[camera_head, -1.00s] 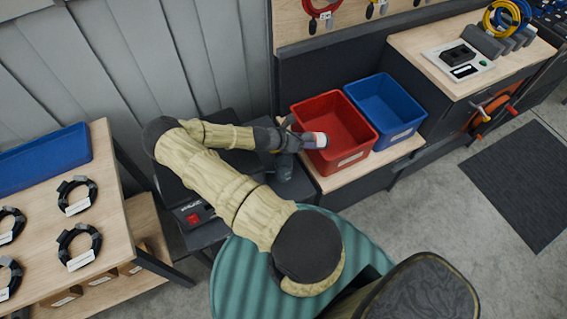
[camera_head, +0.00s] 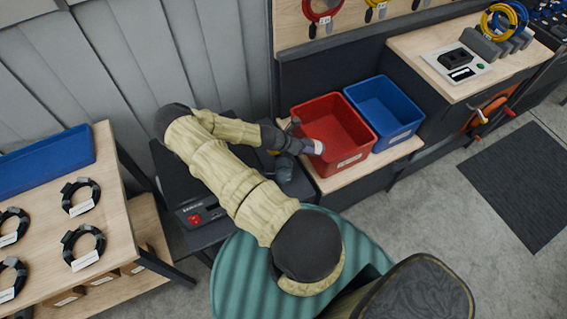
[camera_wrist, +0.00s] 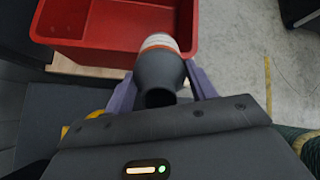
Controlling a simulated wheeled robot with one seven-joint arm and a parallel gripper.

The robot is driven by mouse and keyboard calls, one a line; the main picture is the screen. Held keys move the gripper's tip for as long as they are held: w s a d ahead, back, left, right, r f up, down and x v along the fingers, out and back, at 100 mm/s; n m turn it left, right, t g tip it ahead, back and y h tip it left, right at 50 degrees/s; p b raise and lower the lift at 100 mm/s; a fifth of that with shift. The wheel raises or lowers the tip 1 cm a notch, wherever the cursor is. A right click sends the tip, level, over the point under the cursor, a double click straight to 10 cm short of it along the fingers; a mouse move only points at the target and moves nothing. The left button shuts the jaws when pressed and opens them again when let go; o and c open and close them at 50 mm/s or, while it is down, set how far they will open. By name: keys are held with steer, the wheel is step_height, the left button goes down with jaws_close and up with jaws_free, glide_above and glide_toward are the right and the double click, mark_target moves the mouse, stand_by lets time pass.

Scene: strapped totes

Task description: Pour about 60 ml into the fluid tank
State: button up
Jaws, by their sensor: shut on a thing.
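My gripper (camera_wrist: 160,88) is shut on a bottle (camera_wrist: 158,68) with a dark grey near part and a white and orange band. One finger is on each side of it. In the head view the bottle (camera_head: 317,147) is a small pale shape at the end of my arm, by the left rim of the red bin. How far it is tilted is unclear. A dark machine (camera_head: 190,222) with a red part stands beneath my arm, largely hidden by it. I cannot tell whether this is the fluid tank; its opening and level do not show.
The red bin (camera_head: 350,158) and blue bin (camera_head: 402,134) stand side by side on a low wooden shelf. A table (camera_head: 119,190) at left holds black cable coils and a blue tray (camera_head: 45,162). A wooden bench (camera_head: 430,47) is at upper right. Open floor lies right.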

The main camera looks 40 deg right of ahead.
mark_target(310, 141)
steer(key=shift+s+d+r+y+p, duration=0.1)
steer(key=shift+s+r+y+p, duration=0.1)
steer(key=shift+y+p, duration=0.5)
steer(key=shift+s+d+r+y+p, duration=0.15)
steer(key=shift+y+p, duration=0.25)
steer(key=shift+p, duration=0.45)
steer(key=r+p, duration=0.1)
steer(key=y+p, duration=0.1)
steer(key=p, duration=0.1)
steer(key=shift+d+r+t, duration=0.3)
steer(key=shift+r+t, duration=0.1)
steer(key=shift+d+y+p, duration=0.2)
steer(key=shift+y+p, duration=0.35)
steer(key=shift+y, duration=0.15)
steer(key=shift+s+d+y+p, duration=0.15)
steer(key=shift+y+p, duration=0.25)
steer(key=shift+p, duration=0.25)
steer(key=shift+r+y+p, duration=0.25)
steer(key=shift+y+p, duration=0.05)
steer(key=shift+p, duration=0.6)
steer(key=shift+d+r+t+p, duration=0.2)
steer(key=shift+t+p, duration=0.1)
steer(key=shift+p, duration=0.25)
steer(key=shift+a+y+p, duration=0.1)
steer(key=shift+y+p, duration=0.3)
steer(key=shift+r+p, duration=0.1)
steer(key=shift+p, duration=0.35)
